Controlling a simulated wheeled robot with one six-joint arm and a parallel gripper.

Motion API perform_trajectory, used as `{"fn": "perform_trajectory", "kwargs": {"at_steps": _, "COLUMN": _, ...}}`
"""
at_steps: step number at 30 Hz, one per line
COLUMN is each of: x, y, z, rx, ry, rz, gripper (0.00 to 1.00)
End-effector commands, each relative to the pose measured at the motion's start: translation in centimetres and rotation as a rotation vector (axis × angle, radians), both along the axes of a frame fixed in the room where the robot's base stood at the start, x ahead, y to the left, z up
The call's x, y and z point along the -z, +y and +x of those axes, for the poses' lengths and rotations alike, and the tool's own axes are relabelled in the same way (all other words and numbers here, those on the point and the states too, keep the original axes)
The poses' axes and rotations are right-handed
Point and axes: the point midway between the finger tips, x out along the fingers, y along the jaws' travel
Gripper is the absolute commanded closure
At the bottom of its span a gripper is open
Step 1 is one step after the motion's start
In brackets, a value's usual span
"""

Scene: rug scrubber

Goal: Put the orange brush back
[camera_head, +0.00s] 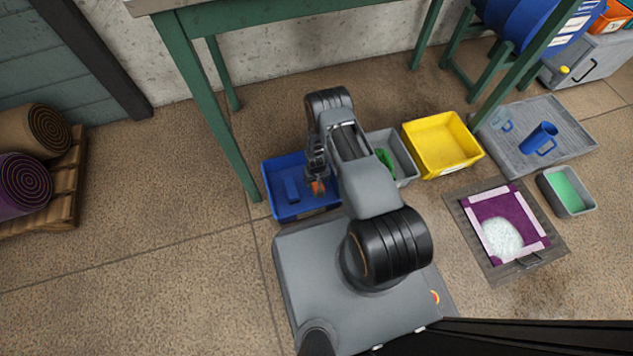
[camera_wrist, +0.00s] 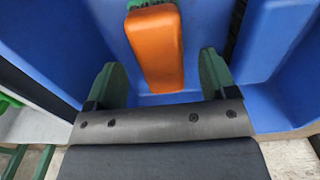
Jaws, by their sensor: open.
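The orange brush (camera_wrist: 157,45) shows as an orange block in the wrist view, inside or just over the blue bin (camera_wrist: 280,110). My gripper (camera_wrist: 160,75) is open, with one green finger on each side of the brush and a visible gap to each. In the head view my gripper (camera_head: 317,180) hangs over the right part of the blue bin (camera_head: 297,213), pointing down. A little of the orange brush (camera_head: 318,187) shows there at the fingertips. Whether the brush rests on the bin floor is hidden.
Right of the blue bin stand a grey bin (camera_head: 405,158) with something green and a yellow bin (camera_head: 440,145). Further right are a grey mat with a blue jug (camera_head: 539,138), a soapy purple rug (camera_head: 520,215) and a green-filled tray (camera_head: 567,190). A green table leg (camera_head: 215,130) stands behind.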

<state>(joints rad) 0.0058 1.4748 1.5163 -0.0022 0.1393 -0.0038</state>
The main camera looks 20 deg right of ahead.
Motion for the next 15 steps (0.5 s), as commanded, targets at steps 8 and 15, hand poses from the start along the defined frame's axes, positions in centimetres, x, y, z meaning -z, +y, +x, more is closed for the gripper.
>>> {"fn": "perform_trajectory", "kwargs": {"at_steps": 8, "x": -5.2, "y": 0.0, "z": 0.0, "rx": 0.000, "ry": -0.001, "rz": 0.000, "gripper": 0.22}}
{"fn": "perform_trajectory", "kwargs": {"at_steps": 15, "x": -7.9, "y": 0.0, "z": 0.4, "rx": 0.000, "ry": -0.007, "rz": 0.000, "gripper": 0.22}}
